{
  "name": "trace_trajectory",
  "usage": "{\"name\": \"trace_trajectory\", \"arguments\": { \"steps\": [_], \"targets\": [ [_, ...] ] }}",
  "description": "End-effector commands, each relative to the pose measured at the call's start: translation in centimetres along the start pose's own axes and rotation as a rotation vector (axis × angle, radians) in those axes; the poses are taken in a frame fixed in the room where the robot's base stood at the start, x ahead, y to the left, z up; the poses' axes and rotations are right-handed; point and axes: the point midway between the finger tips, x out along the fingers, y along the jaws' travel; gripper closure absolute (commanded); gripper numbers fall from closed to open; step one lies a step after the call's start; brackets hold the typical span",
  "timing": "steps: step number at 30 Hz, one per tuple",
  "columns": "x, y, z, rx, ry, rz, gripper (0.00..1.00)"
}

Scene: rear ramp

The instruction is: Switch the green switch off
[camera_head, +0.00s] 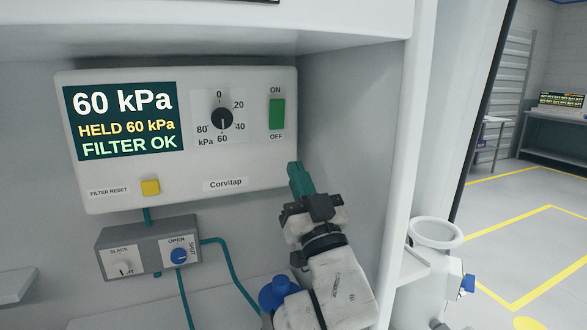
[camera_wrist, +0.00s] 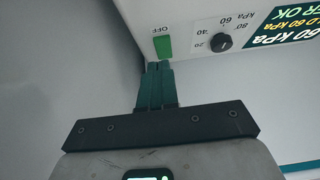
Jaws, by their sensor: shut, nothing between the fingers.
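The green switch (camera_head: 277,114) is on the right of a white wall panel (camera_head: 245,170), with ON printed above it and OFF below. I cannot tell which way its rocker is tilted. It also shows in the wrist view (camera_wrist: 163,46), just beyond my fingertips, with its OFF label beside it in an upside-down picture. My gripper (camera_head: 294,166) has teal fingers, shut and empty. In the head view the fingertips overlap the panel's lower right corner, below OFF. In the wrist view the fingers (camera_wrist: 157,68) point toward the switch and look apart from it.
The panel has a display (camera_head: 124,118) reading 60 kPa, HELD 60 kPa and FILTER OK, a black dial (camera_head: 222,118) and a yellow button (camera_head: 150,187). A grey box (camera_head: 150,248) with two knobs hangs below, with teal hoses. A white post (camera_head: 408,150) stands right of my arm.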

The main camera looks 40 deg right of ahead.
Motion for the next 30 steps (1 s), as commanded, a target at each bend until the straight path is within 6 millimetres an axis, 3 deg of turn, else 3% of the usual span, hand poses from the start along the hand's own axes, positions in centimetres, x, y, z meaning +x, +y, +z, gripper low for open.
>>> {"name": "trace_trajectory", "arguments": {
  "steps": [3,9,30],
  "targets": [
    [-2.3,-0.1,1.1,0.001,-0.001,-0.002,1.00],
    [-4.2,-0.1,1.6,0.002,-0.001,-0.001,1.00],
    [-4.7,0.0,1.6,0.001,0.000,0.000,1.00]
  ]
}}
